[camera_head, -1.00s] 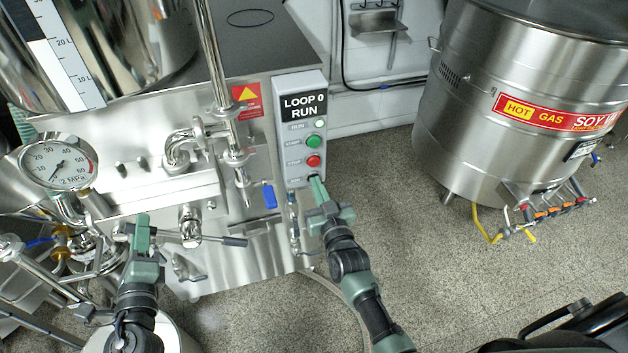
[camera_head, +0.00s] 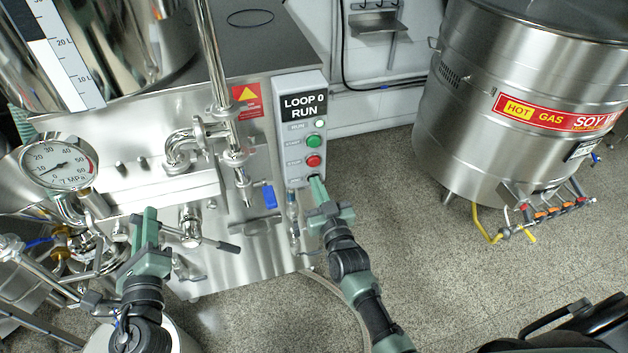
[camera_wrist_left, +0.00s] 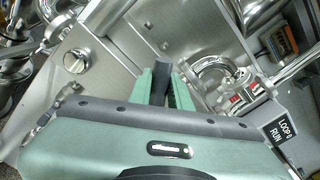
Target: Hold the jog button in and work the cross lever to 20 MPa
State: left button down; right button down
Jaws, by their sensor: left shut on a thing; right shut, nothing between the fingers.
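The cross lever (camera_head: 215,243) is a steel hub on the mill's front, with a dark-tipped arm sloping down to the right. My left gripper (camera_head: 147,222) is shut on its left arm, hiding that end. The left wrist view shows a dark grip (camera_wrist_left: 161,82) between the green fingers. The pressure gauge (camera_head: 60,162) reads 7 MPa. My right gripper (camera_head: 317,187) is shut and empty, its tip at the bottom of the control box (camera_head: 303,105), where it covers the jog button. I cannot see how far the button is pressed. The display (camera_head: 303,106) reads LOOP 0 RUN.
A green button (camera_head: 314,141) and a red button (camera_head: 313,160) sit just above the right gripper.

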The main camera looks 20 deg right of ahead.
pick_arm(q)
jog(key=shift+d+r+m, duration=0.2)
jog(key=shift+d+m, duration=0.1)
jog(key=shift+m, duration=0.1)
jog(key=shift+d, duration=0.1)
jog(key=shift+d+r+m, duration=0.4)
jog(key=shift+d+m, duration=0.1)
jog(key=shift+m, duration=0.2)
jog(key=shift+d, duration=0.15)
jog(key=shift+d+r+m, duration=0.1)
jog(key=shift+d+m, duration=0.05)
jog(key=shift+m, duration=0.25)
dwell(2.2)
jog(key=shift+d+r+m, duration=0.25)
jog(key=shift+d+m, duration=0.45)
jog(key=shift+m, duration=0.2)
dwell(3.1)
